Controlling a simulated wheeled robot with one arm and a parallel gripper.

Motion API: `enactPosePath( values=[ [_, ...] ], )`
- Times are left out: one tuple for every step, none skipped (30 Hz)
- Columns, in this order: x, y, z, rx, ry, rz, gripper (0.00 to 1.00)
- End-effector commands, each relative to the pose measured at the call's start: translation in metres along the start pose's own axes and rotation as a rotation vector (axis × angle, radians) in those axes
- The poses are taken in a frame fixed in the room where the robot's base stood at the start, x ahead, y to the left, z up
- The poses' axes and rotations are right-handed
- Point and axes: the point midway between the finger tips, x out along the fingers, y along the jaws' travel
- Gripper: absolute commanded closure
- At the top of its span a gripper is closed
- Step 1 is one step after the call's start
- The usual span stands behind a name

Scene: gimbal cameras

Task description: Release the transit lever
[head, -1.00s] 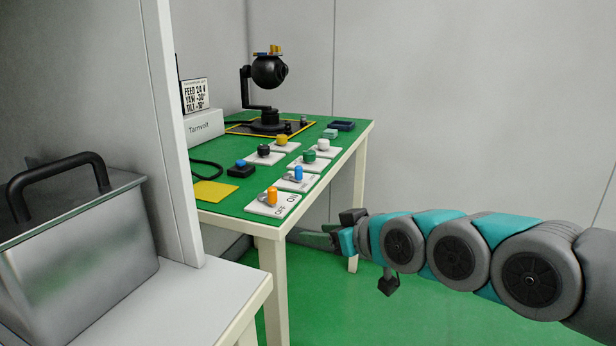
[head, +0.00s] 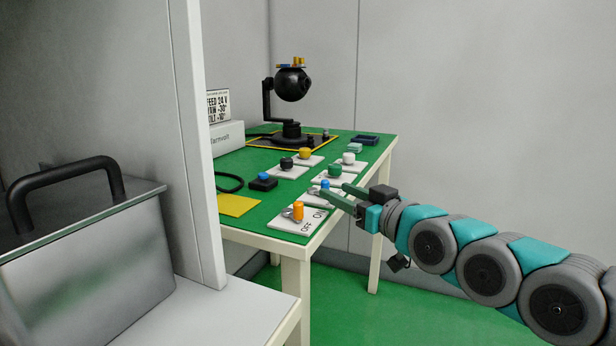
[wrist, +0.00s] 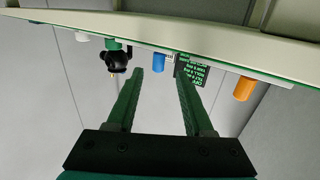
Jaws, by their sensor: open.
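A black gimbal camera (head: 292,84) stands on an arm and round foot at the back of the green table (head: 262,227). It has small yellow and blue parts on top. I cannot tell which part is the transit lever. Near the table's right edge are white switch plates, with an orange knob (head: 298,211) marked OFF and ON and a blue knob (head: 325,184) behind it. My gripper (head: 336,191) is open and empty at the right edge, by the blue knob. In the upside-down wrist view the blue knob (wrist: 159,62) shows between the fingertips (wrist: 160,70), apparently beyond them.
More knobs stand behind: green (head: 335,170), white (head: 348,158), black (head: 286,163) and yellow (head: 305,154). A wall panel (head: 200,140) and metal case (head: 90,270) block the near left.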

Motion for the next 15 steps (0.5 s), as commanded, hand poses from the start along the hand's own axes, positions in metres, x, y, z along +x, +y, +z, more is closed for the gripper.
enactPosePath(
  values=[
    [0.000,0.001,-0.001,0.001,0.010,0.001,0.48],
    [0.001,0.002,-0.002,0.001,0.015,0.001,0.48],
    [0.001,0.002,-0.003,0.001,0.018,0.001,0.48],
    [0.002,0.002,-0.003,0.001,0.020,0.001,0.48],
    [0.004,0.002,-0.004,0.001,0.021,0.001,0.48],
    [0.006,0.002,-0.004,0.001,0.020,0.001,0.48],
    [0.009,0.002,-0.004,0.001,0.020,0.001,0.48],
    [0.012,0.003,-0.004,0.002,0.020,0.001,0.48],
    [0.016,0.003,-0.004,0.002,0.020,0.001,0.48],
    [0.020,0.003,-0.004,0.002,0.021,0.001,0.48],
    [0.024,0.003,-0.005,0.001,0.022,0.001,0.48],
    [0.029,0.002,-0.005,-0.002,0.022,0.001,0.48],
    [0.034,0.002,-0.005,0.000,0.021,0.001,0.48],
    [0.038,0.003,-0.005,0.001,0.021,0.002,0.48],
    [0.043,0.002,-0.005,0.002,0.020,0.001,0.48]
  ],
)
